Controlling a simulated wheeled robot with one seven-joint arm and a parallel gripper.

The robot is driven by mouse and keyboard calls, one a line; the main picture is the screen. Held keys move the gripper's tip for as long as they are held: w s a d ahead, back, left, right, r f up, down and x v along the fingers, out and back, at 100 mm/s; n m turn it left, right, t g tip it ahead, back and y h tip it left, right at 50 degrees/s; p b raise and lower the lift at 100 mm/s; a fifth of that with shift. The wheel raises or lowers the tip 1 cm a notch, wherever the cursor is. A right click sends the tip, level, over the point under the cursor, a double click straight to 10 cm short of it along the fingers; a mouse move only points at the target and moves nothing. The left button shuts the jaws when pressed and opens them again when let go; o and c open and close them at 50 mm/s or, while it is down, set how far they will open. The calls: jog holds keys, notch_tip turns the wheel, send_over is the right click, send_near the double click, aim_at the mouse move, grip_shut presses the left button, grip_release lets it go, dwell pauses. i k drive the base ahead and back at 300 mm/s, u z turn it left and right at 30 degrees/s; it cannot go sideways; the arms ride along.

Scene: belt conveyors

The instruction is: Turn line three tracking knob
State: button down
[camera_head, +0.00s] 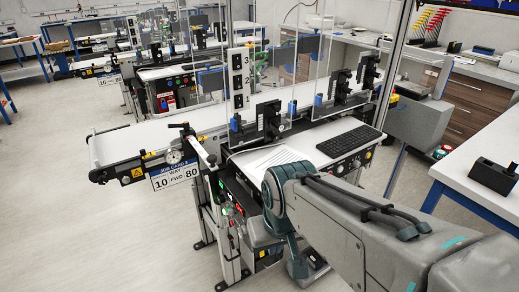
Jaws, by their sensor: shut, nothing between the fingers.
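The nearest belt conveyor (140,140) runs from the left toward the upper right. A round dial (173,157) sits on its near side, with a black lever-like handle (182,126) with some red just above it. A sign reading "WAT 10 FWD 80" (174,174) hangs below the dial. I cannot pick out for certain which part is the line three tracking knob. My grey arm comes in from the lower right; its bend is near the conveyor's front, and my gripper is not visible.
A black keyboard (350,141) and white paper (276,160) lie beside the belt. Clear upright panels and metal posts stand over the line. More conveyors (110,62) are at the back left. A white bench (480,160) is at right. Floor (60,220) at left is free.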

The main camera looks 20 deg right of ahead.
aim_at(102, 179)
jog(key=u, duration=0.05)
jog(key=k, duration=0.5)
jog(key=u, duration=1.7)
jog(key=i, duration=1.45)
jog(key=z, duration=2.75)
